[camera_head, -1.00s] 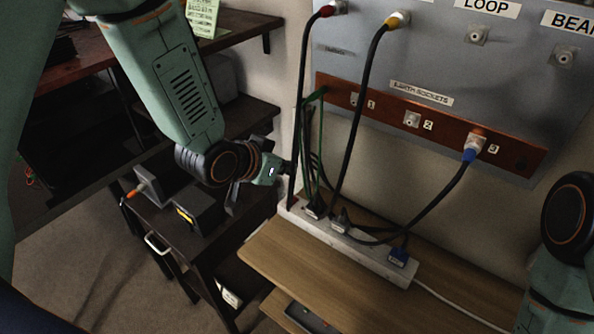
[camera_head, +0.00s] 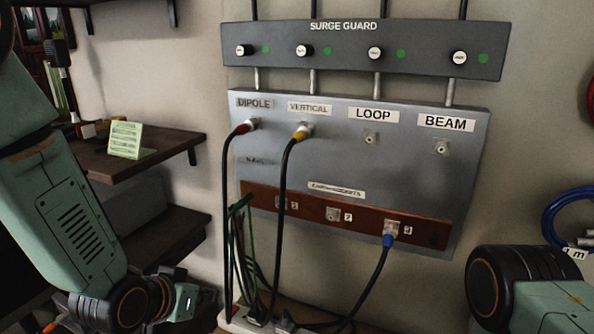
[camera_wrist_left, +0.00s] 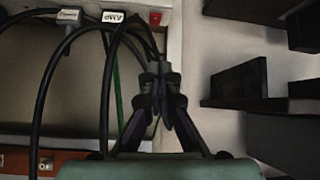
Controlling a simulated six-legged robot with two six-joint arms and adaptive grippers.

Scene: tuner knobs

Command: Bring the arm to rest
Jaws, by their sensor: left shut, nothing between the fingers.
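My left arm (camera_head: 75,225) comes in from the left in the head view and reaches down to the lower left. Its gripper (camera_head: 192,300) is low in the frame, just left of the cables and the white power strip (camera_head: 232,318). In the left wrist view the gripper's two fingers (camera_wrist_left: 160,80) are together and empty. There the dark cables (camera_wrist_left: 110,75) loop close beside the fingers on the left; I cannot tell whether they touch. Part of my right arm (camera_head: 505,290) shows at the lower right; its gripper is out of view.
The grey antenna panel (camera_head: 330,155) has red- and yellow-ended cables plugged in at the top. A brown strip (camera_head: 300,208) holds a blue-ended plug (camera_head: 388,240). The surge guard (camera_head: 345,50) is above. A dark shelf (camera_head: 145,158) with a green card (camera_head: 125,140) stands left.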

